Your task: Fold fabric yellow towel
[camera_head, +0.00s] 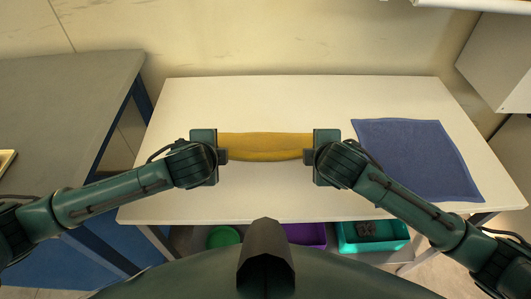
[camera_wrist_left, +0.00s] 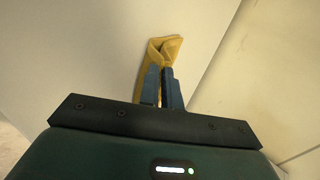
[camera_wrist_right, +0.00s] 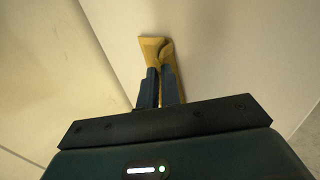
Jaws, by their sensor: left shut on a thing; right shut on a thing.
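The yellow towel (camera_head: 265,147) is a narrow folded strip stretched between my two grippers over the middle of the white table. My left gripper (camera_head: 222,155) is shut on its left end. The towel end also shows between the fingertips in the left wrist view (camera_wrist_left: 160,50). My right gripper (camera_head: 308,155) is shut on its right end, and the towel end shows in the right wrist view (camera_wrist_right: 154,50). I cannot tell whether the towel's lower edge touches the table.
A blue cloth (camera_head: 415,158) lies flat on the right of the white table (camera_head: 270,100). Below the front edge are a green round item (camera_head: 223,237), a purple bin (camera_head: 305,235) and a teal bin (camera_head: 350,246). A grey counter (camera_head: 60,110) stands left. The table's back is clear.

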